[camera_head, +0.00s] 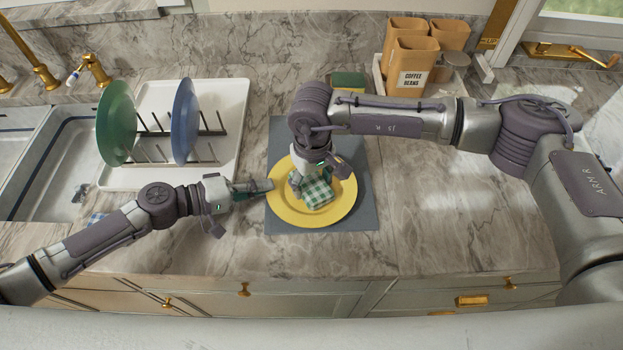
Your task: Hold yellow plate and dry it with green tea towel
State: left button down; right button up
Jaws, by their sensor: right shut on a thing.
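A yellow plate (343,213) lies on a grey-blue mat (361,150) on the counter. A green and white checked tea towel (317,192) is bunched on the plate's middle. My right gripper (308,185) points down over the plate and is shut on the towel, partly covering it. My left gripper (262,186) comes in from the left and its fingertips are at the plate's left rim. I cannot tell whether its fingers are closed on the rim.
A white drying rack (225,110) on the left holds a green plate (115,123) and a blue plate (185,120) upright. A sink (62,165) lies further left. Canisters (411,65) stand at the back right, near a green and yellow sponge (348,80). The front right counter is clear.

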jog(key=shift+w+d, duration=0.3)
jog(key=shift+w, duration=0.1)
jog(key=shift+a, duration=1.05)
jog(key=shift+w+d, duration=0.3)
jog(key=shift+d, duration=0.15)
jog(key=shift+s+d+r, duration=0.1)
jog(key=shift+s+d, duration=0.15)
jog(key=shift+r, duration=0.1)
jog(key=shift+r, duration=3.3)
